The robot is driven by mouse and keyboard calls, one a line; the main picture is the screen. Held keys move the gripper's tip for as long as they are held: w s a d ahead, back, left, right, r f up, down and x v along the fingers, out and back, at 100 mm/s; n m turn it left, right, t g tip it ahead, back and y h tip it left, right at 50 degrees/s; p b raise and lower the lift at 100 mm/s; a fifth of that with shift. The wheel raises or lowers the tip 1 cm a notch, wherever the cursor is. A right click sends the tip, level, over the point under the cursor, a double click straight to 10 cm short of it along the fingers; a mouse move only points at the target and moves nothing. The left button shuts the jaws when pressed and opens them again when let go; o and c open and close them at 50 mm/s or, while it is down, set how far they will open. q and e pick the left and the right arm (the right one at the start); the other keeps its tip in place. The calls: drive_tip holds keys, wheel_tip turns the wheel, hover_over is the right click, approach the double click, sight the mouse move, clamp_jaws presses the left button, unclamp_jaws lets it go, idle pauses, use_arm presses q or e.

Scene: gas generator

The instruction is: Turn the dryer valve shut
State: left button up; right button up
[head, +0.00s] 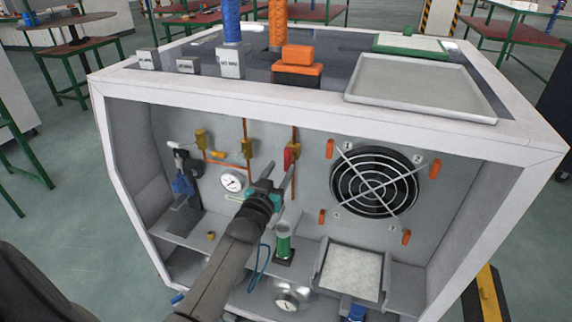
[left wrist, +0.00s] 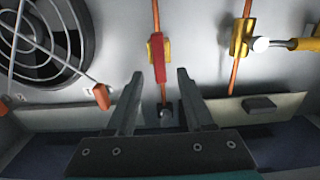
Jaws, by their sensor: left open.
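A valve with a red handle (head: 291,155) sits on a thin orange pipe on the back wall of the open cabinet. In the left wrist view the red handle (left wrist: 158,60) lies along the pipe, over a yellow body. My left gripper (head: 280,175) reaches in with its fingers pointing at this valve. Its fingers (left wrist: 160,75) are open, one on each side of the handle's line, with a gap on both sides. Whether the tips reach the handle's depth is unclear. No label naming the dryer valve is readable. My right gripper is not in view.
Yellow valves (head: 246,148) sit on pipes left of the red one. A white gauge (head: 232,182) is close to my left gripper. A fan (head: 375,182) is on the right, with orange clips around it. A green-banded cylinder (head: 284,245) stands below the gripper.

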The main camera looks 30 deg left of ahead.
sight(287, 160)
use_arm(q)
drive_tip(key=b+x, duration=0.1)
drive_tip(key=x, duration=0.2)
drive_tip(key=shift+w, duration=0.25)
drive_tip(key=shift+w+a, duration=0.2)
drive_tip(key=shift+w, duration=0.4)
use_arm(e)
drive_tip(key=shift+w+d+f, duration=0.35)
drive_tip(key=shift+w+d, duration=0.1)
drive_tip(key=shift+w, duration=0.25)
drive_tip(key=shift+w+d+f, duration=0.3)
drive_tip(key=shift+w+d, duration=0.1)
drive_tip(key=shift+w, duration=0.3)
use_arm(q)
clamp_jaws()
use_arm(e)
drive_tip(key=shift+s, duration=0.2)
